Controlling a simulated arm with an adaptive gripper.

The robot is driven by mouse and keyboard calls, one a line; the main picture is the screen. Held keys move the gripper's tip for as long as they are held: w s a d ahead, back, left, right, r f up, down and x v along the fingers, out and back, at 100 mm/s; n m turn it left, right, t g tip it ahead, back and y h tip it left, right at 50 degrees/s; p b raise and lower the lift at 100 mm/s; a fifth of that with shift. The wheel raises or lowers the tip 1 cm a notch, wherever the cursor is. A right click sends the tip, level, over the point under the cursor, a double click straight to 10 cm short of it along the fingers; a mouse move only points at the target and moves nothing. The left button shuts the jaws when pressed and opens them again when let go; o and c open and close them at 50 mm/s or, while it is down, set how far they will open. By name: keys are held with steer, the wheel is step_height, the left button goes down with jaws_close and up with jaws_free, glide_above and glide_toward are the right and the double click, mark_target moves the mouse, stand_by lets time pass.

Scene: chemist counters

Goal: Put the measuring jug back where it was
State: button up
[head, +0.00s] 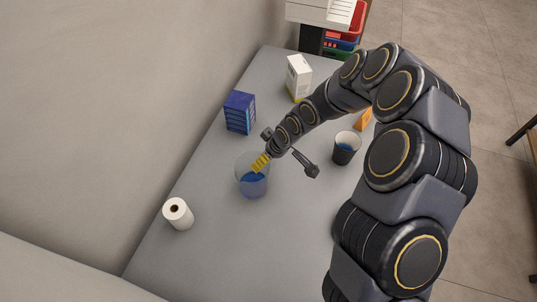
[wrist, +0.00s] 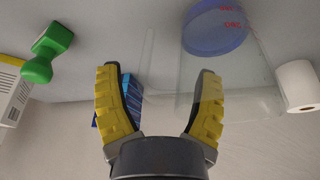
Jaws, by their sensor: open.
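The measuring jug (head: 252,186) is clear, with blue in its lower part, and stands upright on the grey counter. In the wrist view the jug (wrist: 262,88) shows red markings near its blue base. My gripper (head: 262,163) is at the jug's upper part, with yellow fingers by the rim. In the wrist view my gripper (wrist: 160,95) is open, its fingers wide apart. The right finger overlaps the clear wall and the left finger is outside it. I cannot tell whether the right finger is inside the jug or touching it.
A paper roll (head: 179,214) stands at the counter's left edge. A blue box (head: 239,112), a white box (head: 298,77) and a dark-based cup (head: 345,148) stand around my arm. A green stamp-like object (wrist: 46,52) shows in the wrist view. The counter (head: 215,235) is clear in front of the jug.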

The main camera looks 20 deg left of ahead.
steer(key=v, duration=1.2)
steer(key=shift+r, duration=0.15)
steer(key=s+d+r+m+h, duration=0.3)
steer(key=s+d+r+m, duration=0.35)
steer(key=d, duration=0.65)
steer(key=s+d+r+m+g, duration=0.1)
steer(key=s+d+r+m, duration=0.2)
steer(key=s, duration=0.5)
steer(key=s+d+r+m+g, duration=0.2)
steer(key=s+d+m, duration=0.1)
steer(key=s, duration=0.6)
steer(key=shift+s+d+r+m+g+h, duration=0.3)
steer(key=shift+d+r+m+h, duration=0.1)
steer(key=shift+d, duration=0.5)
